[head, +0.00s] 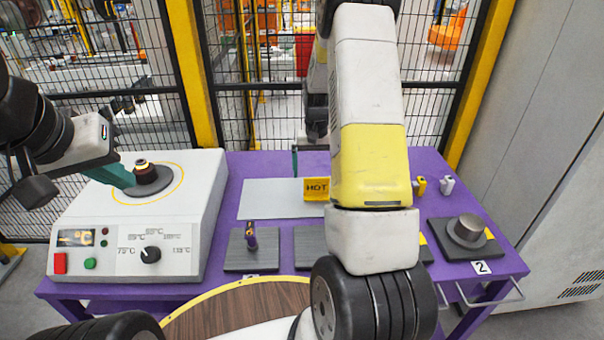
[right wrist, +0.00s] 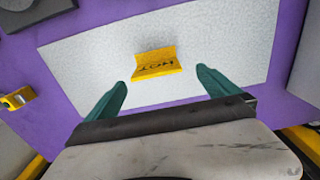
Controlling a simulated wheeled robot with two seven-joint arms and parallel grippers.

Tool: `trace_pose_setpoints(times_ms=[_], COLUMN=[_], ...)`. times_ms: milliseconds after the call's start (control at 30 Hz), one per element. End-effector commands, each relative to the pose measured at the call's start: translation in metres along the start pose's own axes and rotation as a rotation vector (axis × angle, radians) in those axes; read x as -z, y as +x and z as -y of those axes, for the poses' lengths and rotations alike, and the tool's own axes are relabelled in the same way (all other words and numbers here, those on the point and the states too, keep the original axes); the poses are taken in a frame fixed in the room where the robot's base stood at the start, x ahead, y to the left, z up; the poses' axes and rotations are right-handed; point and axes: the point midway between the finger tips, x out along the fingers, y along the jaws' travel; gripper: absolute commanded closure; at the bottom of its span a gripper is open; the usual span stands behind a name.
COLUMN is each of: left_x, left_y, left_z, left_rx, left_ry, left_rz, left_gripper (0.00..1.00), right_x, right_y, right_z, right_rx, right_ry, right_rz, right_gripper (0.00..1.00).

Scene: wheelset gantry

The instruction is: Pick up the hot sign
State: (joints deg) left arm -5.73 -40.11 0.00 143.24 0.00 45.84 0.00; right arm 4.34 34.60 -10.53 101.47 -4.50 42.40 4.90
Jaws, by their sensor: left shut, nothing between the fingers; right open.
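The hot sign is a small yellow folded plate with black HOT lettering (head: 314,189). It stands on a light grey sheet (head: 268,197) on the purple table. In the right wrist view the sign (right wrist: 156,63) lies just beyond my right gripper (right wrist: 161,80), whose teal fingers are open with nothing between them. In the head view one teal finger of it shows behind the sign, and my right arm hides the rest. My left gripper (head: 122,176) is shut and empty, beside the dark ring on the white heater (head: 105,225).
A dark block with a small brass and purple part (head: 250,236) stands nearer me. At right a metal cylinder (head: 468,230) sits on a dark plate by label 2, with small yellow and white pieces (head: 446,185) behind. A mesh fence (head: 265,110) closes the back.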

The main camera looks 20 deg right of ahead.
Motion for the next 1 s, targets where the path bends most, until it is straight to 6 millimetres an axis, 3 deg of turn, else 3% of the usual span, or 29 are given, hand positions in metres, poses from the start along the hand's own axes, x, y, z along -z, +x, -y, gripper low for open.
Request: trace_pose_setpoints(times_ms=[433, 767, 1000], left_x=[0.000, 0.000, 0.000], left_y=[0.000, 0.000, 0.000], left_z=[0.000, 0.000, 0.000], left_rx=[0.000, 0.000, 0.000], left_ry=[0.000, 0.000, 0.000], left_rz=[0.000, 0.000, 0.000], left_gripper=[1.00, 1.00, 1.00], right_x=[-0.006, -0.005, -0.005], right_y=[0.059, 0.067, 0.067], right_z=[-0.006, -0.006, -0.006], right_rx=[0.001, 0.001, 0.001], right_ry=[0.000, -0.001, -0.001], right_rz=[0.003, 0.000, 0.000], right_gripper=[0.00, 0.00, 0.45])
